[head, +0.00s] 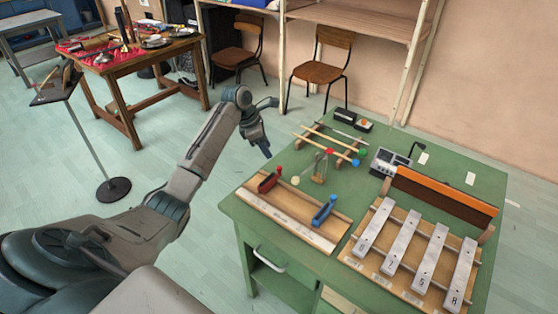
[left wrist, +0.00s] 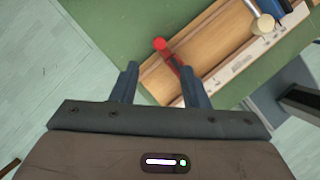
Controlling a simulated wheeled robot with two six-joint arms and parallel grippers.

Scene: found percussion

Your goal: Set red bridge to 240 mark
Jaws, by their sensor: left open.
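The red bridge (head: 269,181) stands on a wooden board (head: 290,214) at the left end of the green table, near a blue bridge (head: 323,211). A pale scale strip (head: 290,232) runs along the board's front edge; its marks are too small to read. My left gripper (head: 265,150) is open and empty, above and behind the red bridge in the head view. In the left wrist view, the red bridge (left wrist: 165,52) shows beyond the two open fingertips (left wrist: 160,72), roughly in line with the gap, not held.
Several numbered metal bars (head: 407,250) lie at the right. Behind the board are mallets on a wooden rack (head: 325,147) and a grey device (head: 388,161). A music stand (head: 57,85) is farther left.

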